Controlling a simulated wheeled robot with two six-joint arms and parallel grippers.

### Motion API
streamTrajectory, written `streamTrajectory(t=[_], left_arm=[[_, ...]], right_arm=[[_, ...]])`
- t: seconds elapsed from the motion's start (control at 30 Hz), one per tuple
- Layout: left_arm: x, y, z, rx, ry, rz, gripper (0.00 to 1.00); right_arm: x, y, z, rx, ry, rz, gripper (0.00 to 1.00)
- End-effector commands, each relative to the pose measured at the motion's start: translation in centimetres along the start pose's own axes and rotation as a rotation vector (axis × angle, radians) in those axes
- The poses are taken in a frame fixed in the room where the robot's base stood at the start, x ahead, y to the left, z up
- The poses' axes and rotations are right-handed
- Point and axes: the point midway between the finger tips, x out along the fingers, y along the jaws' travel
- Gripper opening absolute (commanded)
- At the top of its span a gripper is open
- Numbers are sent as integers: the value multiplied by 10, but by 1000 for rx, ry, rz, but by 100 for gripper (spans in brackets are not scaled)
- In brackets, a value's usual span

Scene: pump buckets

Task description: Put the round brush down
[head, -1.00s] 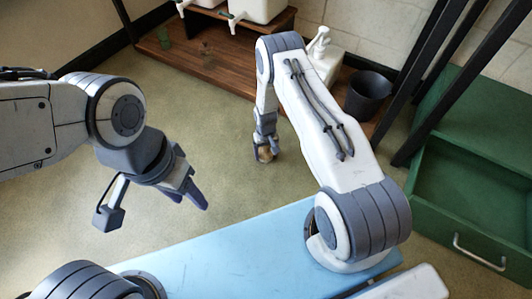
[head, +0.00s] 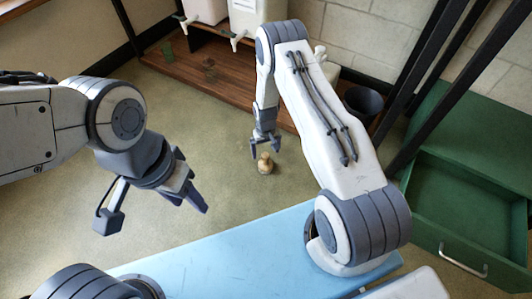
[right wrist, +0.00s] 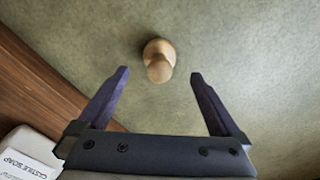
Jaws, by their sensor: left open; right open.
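The round brush (head: 265,164), with a light wooden knob, stands on the floor in the head view, just below my right gripper (head: 265,145). It also shows in the right wrist view (right wrist: 159,60), beyond the fingertips and between their lines, apart from both. My right gripper (right wrist: 158,75) is open and empty there. My left gripper (head: 195,190) is open and empty, over the floor at the left of the head view. The underside of the brush is hidden.
A low wooden shelf (head: 195,82) with white spigot containers (head: 258,15) stands at the back. A dark bucket (head: 362,104) is partly behind my right arm. A green cabinet with an open drawer (head: 460,200) is at the right. Floor around the brush is clear.

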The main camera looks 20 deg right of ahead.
Motion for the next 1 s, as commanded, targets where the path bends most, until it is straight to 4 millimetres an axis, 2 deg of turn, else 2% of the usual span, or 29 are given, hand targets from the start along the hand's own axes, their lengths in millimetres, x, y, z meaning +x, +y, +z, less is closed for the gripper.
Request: streamTrajectory(t=[0.03, 0.17, 0.27, 0.37, 0.47, 0.5, 0.57, 0.7, 0.77, 0.9, 1.0], left_arm=[[-7, 0, 0, 0, 0, 0, 50], [-10, 1, 0, 0, 0, 0, 50], [-10, 1, 0, 0, 0, 0, 50], [-9, 1, 0, 0, 0, 0, 50], [-9, 1, 0, 0, 0, 0, 50], [-9, 1, 0, 0, 0, 0, 50], [-9, 1, 0, 0, 0, 0, 50], [-9, 1, 0, 0, 0, 0, 50], [-9, 1, 0, 0, 0, 0, 50], [-9, 1, 0, 0, 0, 0, 50], [-9, 1, 0, 0, 0, 0, 50]], right_arm=[[-9, 0, 0, 0, 1, 0, 100], [-19, -2, -1, -4, 2, 0, 100], [-42, -14, -5, -30, 8, -1, 100], [-88, -41, -6, -83, 18, -4, 100], [-148, -76, 6, -157, 25, -9, 100], [-172, -90, 15, -187, 26, -12, 100], [-206, -108, 32, -233, 28, -17, 100], [-277, -142, 84, -341, 34, -31, 100], [-303, -152, 111, -388, 35, -38, 100], [-351, -162, 179, -499, 37, -56, 100], [-373, -160, 225, -569, 37, -69, 100]])
